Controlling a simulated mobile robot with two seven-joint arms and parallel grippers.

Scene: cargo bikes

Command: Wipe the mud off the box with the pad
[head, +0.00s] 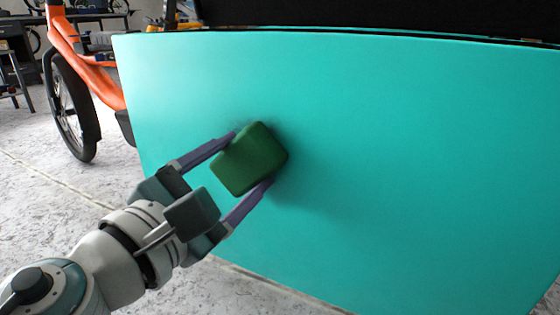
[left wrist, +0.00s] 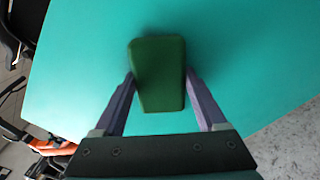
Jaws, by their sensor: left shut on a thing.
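The box (head: 420,170) is a large turquoise panel that fills most of the head view; it also fills much of the left wrist view (left wrist: 255,60). No mud shows on the part of it in sight. My left gripper (head: 250,160) is shut on the dark green pad (head: 252,158), with one finger on each side. The pad is at the left half of the panel, against it or very close to it. In the left wrist view the pad (left wrist: 158,75) sits between the fingertips. The panel behind the pad is hidden. My right gripper is not in view.
An orange bike frame (head: 88,75) with a black front wheel (head: 72,108) stands at the left. A black surface (head: 380,16) lies above the panel's top edge. The pale floor (head: 50,215) is clear at the lower left.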

